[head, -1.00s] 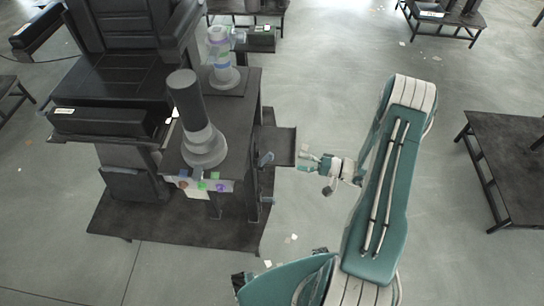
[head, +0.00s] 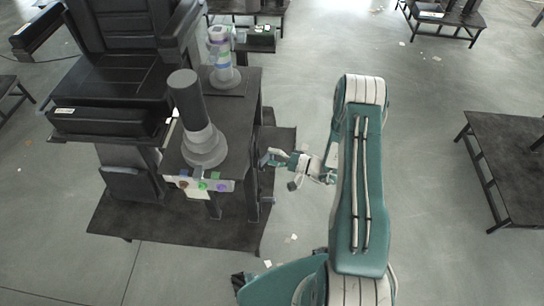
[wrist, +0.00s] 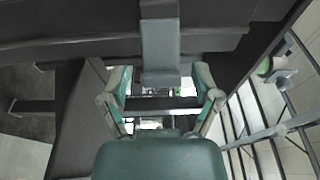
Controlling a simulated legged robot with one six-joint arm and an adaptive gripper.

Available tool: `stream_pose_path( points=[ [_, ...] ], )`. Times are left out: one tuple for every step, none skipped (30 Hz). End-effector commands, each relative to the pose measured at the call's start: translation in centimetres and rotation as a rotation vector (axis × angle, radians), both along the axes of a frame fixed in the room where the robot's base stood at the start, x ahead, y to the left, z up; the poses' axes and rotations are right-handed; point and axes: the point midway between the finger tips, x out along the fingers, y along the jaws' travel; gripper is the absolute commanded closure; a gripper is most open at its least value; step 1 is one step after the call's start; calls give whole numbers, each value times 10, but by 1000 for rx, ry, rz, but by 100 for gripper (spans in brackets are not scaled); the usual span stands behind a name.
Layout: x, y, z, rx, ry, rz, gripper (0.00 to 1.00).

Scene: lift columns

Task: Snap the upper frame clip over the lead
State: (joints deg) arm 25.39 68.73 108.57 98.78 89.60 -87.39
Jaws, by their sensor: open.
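The upper frame clip is a grey block on the side of the dark frame, partly behind my gripper (head: 276,158) in the head view. A grey block that looks like this clip (wrist: 160,48) hangs between my fingers in the wrist view. My gripper is open, with one finger on each side of the block; gaps show at both sides. A second, lower grey clip (head: 267,199) sits below on the same frame. I cannot make out the lead in either view.
A dark frame table (head: 234,130) carries a grey column (head: 190,105) and a second column (head: 222,62) behind it. Open floor (head: 425,130) lies to the right, up to another dark table (head: 510,150).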

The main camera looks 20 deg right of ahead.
Motion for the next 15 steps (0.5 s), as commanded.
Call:
stream_pose_path(
  points=[
    [0,1,0,0,0,0,20],
    [1,1,0,0,0,0,20],
    [1,1,0,0,0,0,20],
    [1,1,0,0,0,0,20],
    [1,1,0,0,0,0,20],
    [0,1,0,0,0,0,20],
    [1,1,0,1,1,0,20],
    [1,1,0,1,1,0,33],
    [0,1,0,1,1,0,51],
    [0,1,0,1,1,0,65],
    [0,1,0,1,1,0,78],
    [0,1,0,1,1,0,96],
    [0,1,0,0,1,0,100],
    [0,1,0,0,1,0,100],
    [0,1,-1,0,1,0,100]
  ],
)
